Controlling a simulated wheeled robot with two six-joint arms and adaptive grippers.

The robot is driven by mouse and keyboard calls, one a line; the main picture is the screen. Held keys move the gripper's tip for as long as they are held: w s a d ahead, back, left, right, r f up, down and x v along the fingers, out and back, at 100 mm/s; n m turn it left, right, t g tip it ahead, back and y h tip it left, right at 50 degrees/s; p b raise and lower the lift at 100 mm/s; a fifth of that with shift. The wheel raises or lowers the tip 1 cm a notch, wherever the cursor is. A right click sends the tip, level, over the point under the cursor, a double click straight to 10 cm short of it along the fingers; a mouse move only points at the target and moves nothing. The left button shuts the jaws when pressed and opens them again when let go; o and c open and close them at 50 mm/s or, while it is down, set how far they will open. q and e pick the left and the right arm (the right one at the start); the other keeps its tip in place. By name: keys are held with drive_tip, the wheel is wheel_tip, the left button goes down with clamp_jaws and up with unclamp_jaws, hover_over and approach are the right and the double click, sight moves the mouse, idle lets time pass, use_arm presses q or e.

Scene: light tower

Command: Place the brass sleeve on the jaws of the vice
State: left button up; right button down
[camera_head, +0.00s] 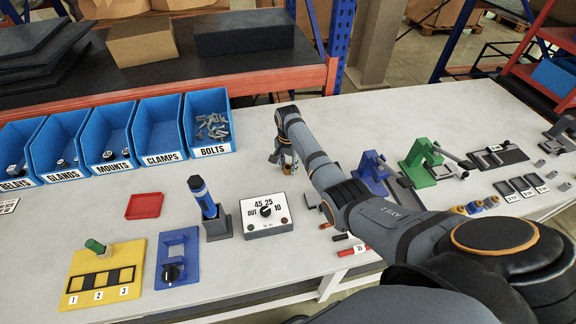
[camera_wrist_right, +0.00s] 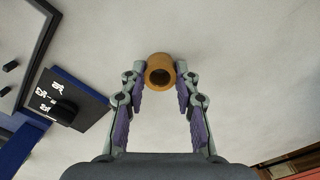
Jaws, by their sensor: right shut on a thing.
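My right gripper (camera_head: 283,156) is above the white bench, left of the blue fixture, and is shut on the brass sleeve (camera_head: 288,166). In the right wrist view the sleeve (camera_wrist_right: 160,60) is a short orange-brown ring, its bore facing the camera, pinched between the two fingertips of the right gripper (camera_wrist_right: 160,76). Bare bench shows around it there. No vice is plain to me: a blue fixture (camera_head: 372,172) and a green lever press (camera_head: 424,160) stand to the right, and a dark device (camera_head: 562,132) is at the far right. My left gripper is not in view.
Blue bins (camera_head: 158,131) line the back left. A white dial box (camera_head: 267,214), a blue-handled tool in a stand (camera_head: 204,197), a red tray (camera_head: 144,205) and a yellow board (camera_head: 76,262) stand on the left. The bench between bins and blue fixture is mostly clear.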

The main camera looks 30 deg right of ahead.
drive_tip(key=c, duration=1)
unclamp_jaws()
drive_tip(key=shift+f, duration=0.1)
